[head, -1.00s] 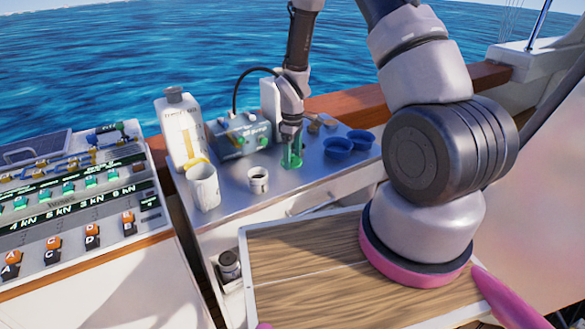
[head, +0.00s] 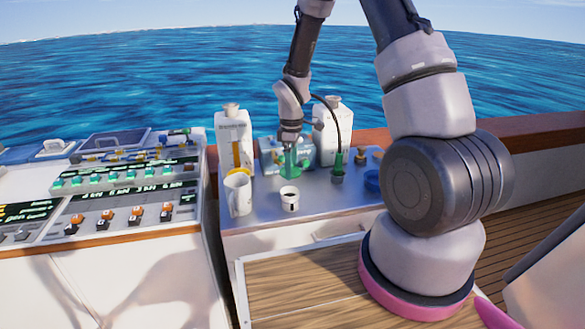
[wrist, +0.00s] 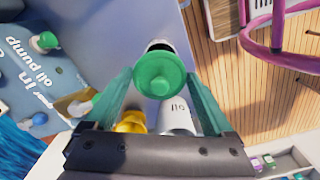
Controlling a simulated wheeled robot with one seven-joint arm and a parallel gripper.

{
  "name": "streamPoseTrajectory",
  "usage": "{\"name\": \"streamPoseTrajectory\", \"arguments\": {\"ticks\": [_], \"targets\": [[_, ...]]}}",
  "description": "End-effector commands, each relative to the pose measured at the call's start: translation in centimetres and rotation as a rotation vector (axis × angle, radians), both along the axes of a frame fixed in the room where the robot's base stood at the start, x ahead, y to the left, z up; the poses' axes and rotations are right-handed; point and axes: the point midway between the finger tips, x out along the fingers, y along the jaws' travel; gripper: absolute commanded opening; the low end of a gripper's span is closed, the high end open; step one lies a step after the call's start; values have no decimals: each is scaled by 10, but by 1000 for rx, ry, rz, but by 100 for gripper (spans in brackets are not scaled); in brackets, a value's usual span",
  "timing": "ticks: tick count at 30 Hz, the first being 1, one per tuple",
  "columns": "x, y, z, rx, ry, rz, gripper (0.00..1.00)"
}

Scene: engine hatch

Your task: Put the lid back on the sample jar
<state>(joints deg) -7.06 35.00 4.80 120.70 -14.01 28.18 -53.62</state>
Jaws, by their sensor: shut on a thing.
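My gripper (head: 290,168) is above the metal bench in the head view, just behind and above the small white jar (head: 289,199), which stands upright and open with a dark label. In the wrist view my gripper (wrist: 159,78) is shut on a round green lid (wrist: 160,76), its green fingers on either side. Just past the lid, a white vessel with a dark mouth (wrist: 158,46) shows partly; it looks like the jar. The lid covers part of it, and I cannot tell the gap between them. In the head view the fingers hide the lid.
A white mug (head: 238,196) and a white bottle (head: 233,140) stand left of the jar. The pump box (head: 268,152) and another bottle (head: 333,132) are behind. The bench front right is clear.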

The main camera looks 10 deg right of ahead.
Motion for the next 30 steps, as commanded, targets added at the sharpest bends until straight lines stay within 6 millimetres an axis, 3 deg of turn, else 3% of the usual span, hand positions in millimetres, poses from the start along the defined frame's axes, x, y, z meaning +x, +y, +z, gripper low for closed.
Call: {"name": "streamPoseTrajectory", "arguments": {"ticks": [18, 30], "targets": [[-1, 0, -52, -1, 3, 1, 36], [0, 0, -63, 0, 1, 1, 36]]}}
